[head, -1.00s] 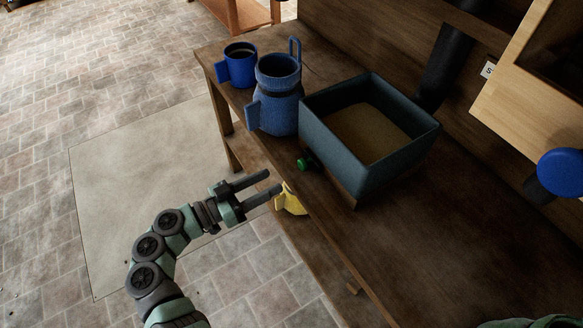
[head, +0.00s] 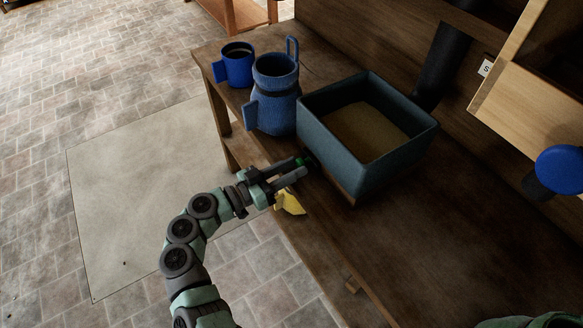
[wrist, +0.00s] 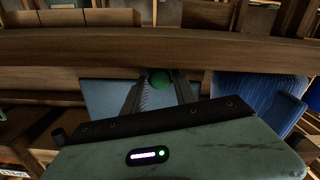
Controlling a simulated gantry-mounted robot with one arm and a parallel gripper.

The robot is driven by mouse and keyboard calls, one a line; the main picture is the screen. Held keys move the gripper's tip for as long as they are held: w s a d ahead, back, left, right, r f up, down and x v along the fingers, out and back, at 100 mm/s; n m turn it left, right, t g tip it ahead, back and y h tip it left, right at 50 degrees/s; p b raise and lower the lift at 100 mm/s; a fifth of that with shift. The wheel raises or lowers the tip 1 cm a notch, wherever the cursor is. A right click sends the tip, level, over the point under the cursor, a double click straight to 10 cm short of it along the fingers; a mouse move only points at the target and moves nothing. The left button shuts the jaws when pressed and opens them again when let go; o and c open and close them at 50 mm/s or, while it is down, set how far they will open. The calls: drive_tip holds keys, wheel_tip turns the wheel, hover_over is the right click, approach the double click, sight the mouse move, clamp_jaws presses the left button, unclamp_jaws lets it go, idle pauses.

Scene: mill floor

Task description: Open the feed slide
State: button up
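A blue-grey bin (head: 364,170) holding tan grain-like material stands on the wooden bench. A small green knob (head: 299,161) is at its near left side, low down, and is taken as the feed slide's handle; the slide itself is hidden. My gripper (head: 301,168) reaches over the bench edge to the knob, its fingers apart on either side of it. In the wrist view the green knob (wrist: 160,79) shows between the fingertips of my gripper (wrist: 161,83), with small gaps appearing beside it.
A blue jug (head: 275,103) and a blue mug (head: 236,66) stand left of the bin on the bench (head: 330,235). A yellow object (head: 290,203) is just below my gripper by the bench edge. A blue round knob (head: 560,170) is at the right. Bench right of the bin is clear.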

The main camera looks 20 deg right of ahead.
clamp_jaws()
idle(1.0)
